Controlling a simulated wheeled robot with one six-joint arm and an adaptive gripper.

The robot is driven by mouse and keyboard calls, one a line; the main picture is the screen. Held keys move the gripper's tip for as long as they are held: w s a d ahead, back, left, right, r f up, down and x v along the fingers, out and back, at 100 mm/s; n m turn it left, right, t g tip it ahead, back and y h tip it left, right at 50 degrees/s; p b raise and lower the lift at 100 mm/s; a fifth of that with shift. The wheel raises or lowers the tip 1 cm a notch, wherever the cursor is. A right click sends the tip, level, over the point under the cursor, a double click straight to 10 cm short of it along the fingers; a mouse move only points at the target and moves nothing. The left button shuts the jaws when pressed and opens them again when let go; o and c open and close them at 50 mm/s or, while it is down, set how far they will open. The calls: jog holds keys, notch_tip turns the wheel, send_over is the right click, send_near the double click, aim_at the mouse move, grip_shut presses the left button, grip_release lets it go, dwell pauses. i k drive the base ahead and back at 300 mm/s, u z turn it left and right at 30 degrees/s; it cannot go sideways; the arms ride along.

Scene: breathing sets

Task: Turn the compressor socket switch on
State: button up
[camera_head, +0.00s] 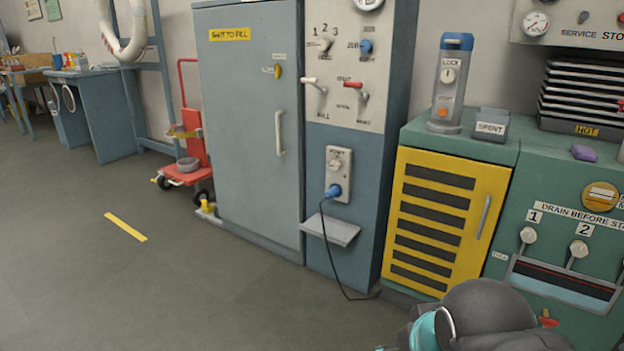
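A pale wall socket (339,174) is mounted low on the blue column, between the grey cabinet and the yellow louvred unit. A small switch (336,165) shows on its upper part; whether it is on or off is too small to tell. A blue plug (333,191) sits in the socket's lower part, and its dark cable (332,255) hangs down to the floor and runs towards the yellow unit. Part of my arm shows at the bottom right, well apart from the socket. My gripper's fingers are not in view.
A small grey shelf (331,229) juts out below the socket. The grey cabinet (250,130) stands left with its door shut. The yellow louvred unit (485,178) and green counter (470,146) stand right. A red hand truck (189,150) is further left. Floor in front is clear.

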aim_at(334, 165)
jog(key=z, duration=0.05)
jog(key=k, duration=1.15)
jog(key=u, duration=0.45)
jog(key=i, duration=0.85)
jog(key=z, duration=0.65)
jog(key=i, duration=0.8)
jog(key=z, duration=0.8)
